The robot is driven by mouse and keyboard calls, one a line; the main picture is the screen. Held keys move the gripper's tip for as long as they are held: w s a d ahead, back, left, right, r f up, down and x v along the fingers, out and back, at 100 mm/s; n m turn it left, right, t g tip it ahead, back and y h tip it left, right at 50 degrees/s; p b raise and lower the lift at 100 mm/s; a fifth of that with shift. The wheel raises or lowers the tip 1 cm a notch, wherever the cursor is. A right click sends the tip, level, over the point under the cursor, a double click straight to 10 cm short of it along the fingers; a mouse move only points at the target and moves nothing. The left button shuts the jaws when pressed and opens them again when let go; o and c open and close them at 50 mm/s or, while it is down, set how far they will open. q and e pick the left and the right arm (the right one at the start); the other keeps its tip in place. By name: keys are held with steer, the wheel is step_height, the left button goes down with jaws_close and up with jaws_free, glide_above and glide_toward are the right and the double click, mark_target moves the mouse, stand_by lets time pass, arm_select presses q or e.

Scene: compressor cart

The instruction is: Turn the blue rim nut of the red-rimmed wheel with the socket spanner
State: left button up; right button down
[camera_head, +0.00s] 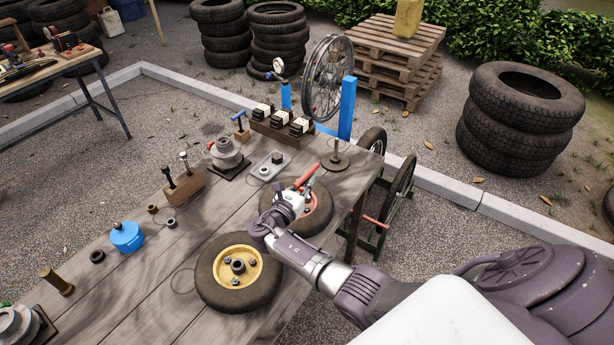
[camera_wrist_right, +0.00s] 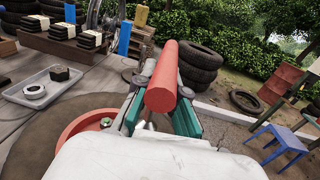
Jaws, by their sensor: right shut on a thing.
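The red-rimmed wheel (camera_head: 323,208) lies flat on the workbench near its right edge, partly covered by my right gripper (camera_head: 297,199). In the wrist view its red rim (camera_wrist_right: 72,133) shows at lower left, with a small green nut (camera_wrist_right: 107,122) on it. My right gripper, with teal fingers in the wrist view (camera_wrist_right: 160,112), is shut on the socket spanner, whose red handle (camera_head: 307,176) rises above the wheel. The handle (camera_wrist_right: 166,80) also fills the middle of the wrist view. My left gripper is out of view.
A yellow-rimmed wheel (camera_head: 215,264) lies close to the left of my gripper. A grey tray (camera_head: 259,171), a stand with a rod (camera_head: 336,160) and a wooden block with tools (camera_head: 184,186) stand on the bench. A blue wheel stand (camera_head: 347,108) is beyond the bench.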

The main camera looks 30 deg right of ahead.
steer(key=shift+r+n+t+y+p, duration=0.2)
steer(key=shift+n+t+y+p, duration=0.7)
steer(key=shift+n+t+p, duration=0.4)
steer(key=shift+f+t+y, duration=0.1)
steer(key=shift+t+y, duration=0.3)
steer(key=shift+t, duration=0.2)
steer(key=shift+w+f+n+t+y+b, duration=0.1)
steer(key=shift+f+n+t+y+b, duration=0.8)
steer(key=shift+f, duration=0.5)
steer(key=shift+f+b, duration=1.2)
steer(key=shift+f, duration=0.05)
steer(key=shift+r, duration=0.1)
